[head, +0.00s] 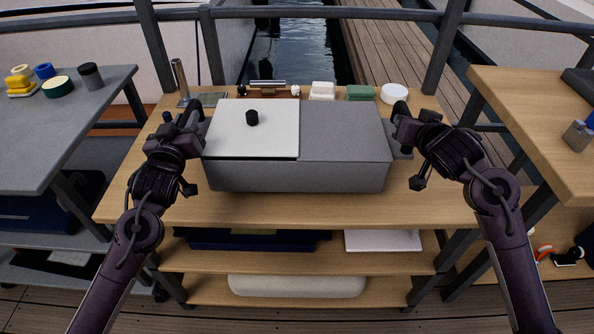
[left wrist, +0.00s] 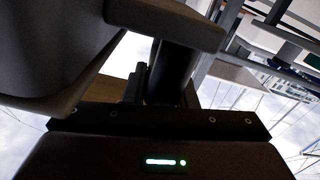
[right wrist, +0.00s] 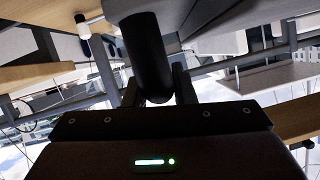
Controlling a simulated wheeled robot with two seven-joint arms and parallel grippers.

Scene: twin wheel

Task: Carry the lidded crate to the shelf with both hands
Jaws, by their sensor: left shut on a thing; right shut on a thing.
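The lidded crate (head: 295,176) is a long grey box at the middle of the wooden table. Its top is a white panel with a black knob (head: 252,118) on the left and a grey panel (head: 345,130) on the right. My left gripper (head: 196,118) is shut on the crate's left end, and my right gripper (head: 402,122) is shut on its right end. Dark parts of the crate's ends fill much of the left wrist view (left wrist: 60,55). In the right wrist view a dark cylinder (right wrist: 146,55) sits between the fingers. Whether the crate touches the table is hard to tell.
The wooden table (head: 290,212) has lower shelves (head: 205,262) holding a dark blue item and a white item (head: 382,241). Small things, including a green block (head: 360,92) and a white disc (head: 394,93), stand behind the crate. A grey table (head: 65,95) stands left, another wooden table (head: 520,95) right.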

